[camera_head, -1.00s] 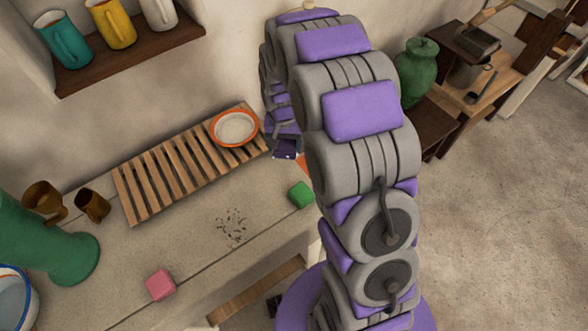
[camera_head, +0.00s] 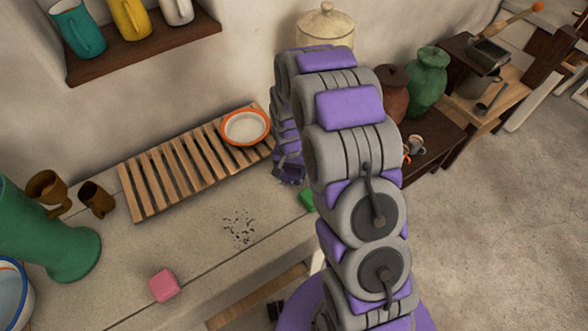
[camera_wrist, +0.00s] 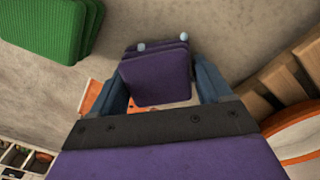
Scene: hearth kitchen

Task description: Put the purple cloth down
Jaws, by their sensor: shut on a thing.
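The purple cloth (camera_wrist: 157,78), a dark folded pad, is between the two blue-grey fingers of my gripper (camera_wrist: 162,66) in the wrist view. My gripper is shut on it. In the head view my gripper (camera_head: 290,174) is over the right end of the counter, beside the slatted rack and the green block. There the cloth is hard to tell apart from my own purple parts. I cannot tell whether the cloth touches the counter.
The wooden rack (camera_head: 160,185) bears an orange-rimmed bowl (camera_head: 245,127). A pink block (camera_head: 164,285) and dark crumbs (camera_head: 239,229) lie on the counter, with bare counter between them.

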